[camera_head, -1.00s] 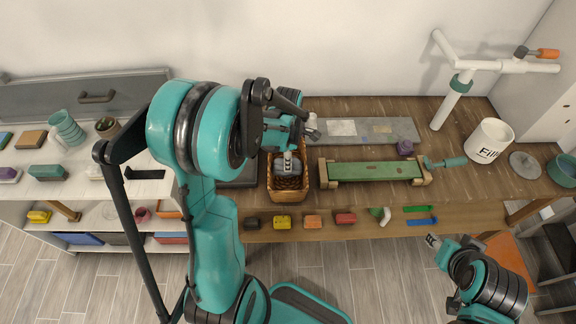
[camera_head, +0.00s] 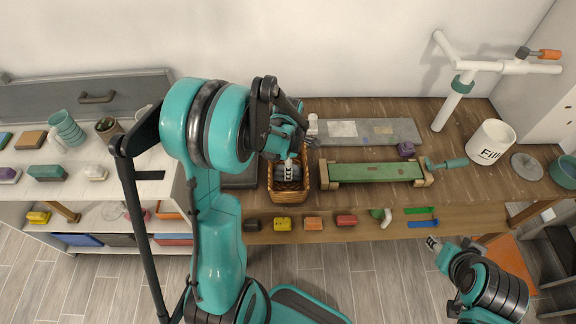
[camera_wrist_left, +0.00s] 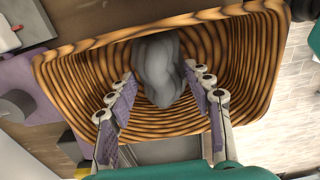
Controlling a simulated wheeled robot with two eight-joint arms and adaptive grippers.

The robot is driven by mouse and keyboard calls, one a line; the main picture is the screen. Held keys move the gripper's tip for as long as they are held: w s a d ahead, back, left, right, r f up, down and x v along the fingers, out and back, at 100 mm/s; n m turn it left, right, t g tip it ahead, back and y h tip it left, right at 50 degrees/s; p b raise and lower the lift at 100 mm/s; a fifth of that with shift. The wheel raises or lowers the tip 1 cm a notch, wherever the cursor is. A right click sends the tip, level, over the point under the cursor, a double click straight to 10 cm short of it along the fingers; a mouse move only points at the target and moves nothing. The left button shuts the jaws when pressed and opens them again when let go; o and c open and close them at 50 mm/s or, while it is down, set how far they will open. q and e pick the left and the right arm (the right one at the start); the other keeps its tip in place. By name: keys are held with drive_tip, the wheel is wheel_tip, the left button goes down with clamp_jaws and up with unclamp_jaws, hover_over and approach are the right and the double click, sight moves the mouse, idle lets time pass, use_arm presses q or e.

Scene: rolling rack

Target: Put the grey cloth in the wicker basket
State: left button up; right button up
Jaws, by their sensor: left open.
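The wicker basket (camera_head: 287,197) stands on the wooden bench in the head view. It fills much of the left wrist view (camera_wrist_left: 245,60). The grey cloth (camera_wrist_left: 158,68) is a bunched lump inside the basket, near its far wall in the wrist view. My left gripper (camera_wrist_left: 168,82) points into the basket with its fingers spread, one on each side of the cloth's near end. Whether the fingers touch the cloth is hard to tell. My right gripper (camera_head: 433,243) is in front of the bench at the right, apart from the basket, too small to read.
A green board on wooden blocks (camera_head: 375,172) lies right of the basket, with a grey panel (camera_head: 370,132) behind it. A white pot (camera_head: 491,142) and a white pipe frame (camera_head: 452,102) stand farther right. Small coloured blocks line the lower front ledge.

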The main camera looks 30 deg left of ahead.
use_arm(q)
wheel_tip(320, 180, up, 12)
drive_tip(key=p, duration=0.3)
drive_tip(key=s+d+r+m+t, duration=0.3)
drive_tip(key=s+d+m, duration=0.2)
drive_tip(key=m, duration=0.7)
drive_tip(key=s+d+r+m+t, duration=0.4)
drive_tip(key=s+d+m, duration=0.1)
drive_tip(key=m, duration=0.7)
drive_tip(key=shift+s+d, duration=0.3)
drive_tip(key=shift+s, duration=0.25)
drive_tip(key=shift+f, duration=0.15)
wheel_tip(320, 180, down, 11)
drive_tip(key=b, duration=1.1)
